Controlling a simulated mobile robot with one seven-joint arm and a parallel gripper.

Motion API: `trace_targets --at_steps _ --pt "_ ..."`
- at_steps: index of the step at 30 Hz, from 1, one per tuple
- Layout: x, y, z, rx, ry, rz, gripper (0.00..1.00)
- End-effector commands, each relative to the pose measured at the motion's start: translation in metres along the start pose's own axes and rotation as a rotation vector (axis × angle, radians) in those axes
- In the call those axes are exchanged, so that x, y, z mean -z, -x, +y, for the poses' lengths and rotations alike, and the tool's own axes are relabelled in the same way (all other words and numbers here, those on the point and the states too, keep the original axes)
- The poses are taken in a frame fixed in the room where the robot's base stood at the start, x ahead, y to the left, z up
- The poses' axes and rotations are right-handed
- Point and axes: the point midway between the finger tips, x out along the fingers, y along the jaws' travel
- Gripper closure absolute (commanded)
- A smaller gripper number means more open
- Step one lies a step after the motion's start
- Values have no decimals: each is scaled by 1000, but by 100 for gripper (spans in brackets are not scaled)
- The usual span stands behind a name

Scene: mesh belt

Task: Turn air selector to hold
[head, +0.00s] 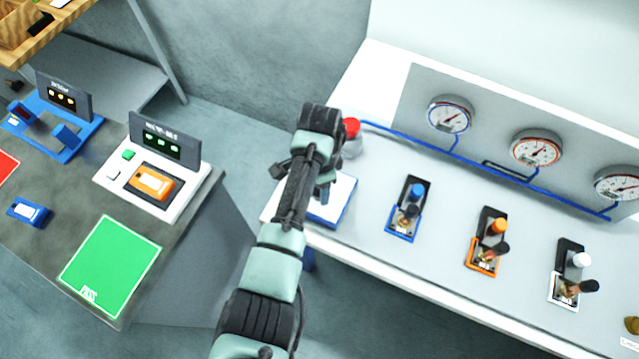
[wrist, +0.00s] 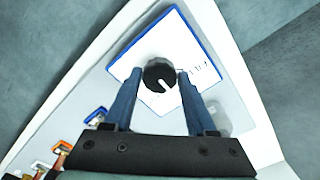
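In the wrist view, a round black knob (wrist: 160,75) with a white pointer line sits on a white plate with a blue border (wrist: 190,48). Small marks beside the knob are too small to read. My gripper (wrist: 160,72) has a blue finger on each side of the knob, with the tips close to its edges. Whether they touch it I cannot tell. In the head view, the plate (head: 343,187) shows at the left end of the light bench, and my arm hides the knob and most of my gripper (head: 324,190).
A red-topped button (head: 351,128) stands just behind the plate. Blue (head: 406,215), orange (head: 486,245) and white (head: 568,277) levered valves stand to the right, with gauges (head: 450,115) on the panel behind. A dark table with a meter (head: 160,160) and green mat (head: 112,258) is at left.

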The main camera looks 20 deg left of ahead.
Motion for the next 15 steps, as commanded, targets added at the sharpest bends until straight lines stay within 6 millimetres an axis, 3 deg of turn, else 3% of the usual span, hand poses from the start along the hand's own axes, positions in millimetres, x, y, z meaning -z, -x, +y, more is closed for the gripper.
trace_targets --at_steps 1,3,4,15 --pt "0 0 0 1 0 0 32" --pt "0 0 0 0 0 -1 19" --pt "0 0 0 0 0 -1 18" --pt "0 5 0 1 1 0 18"
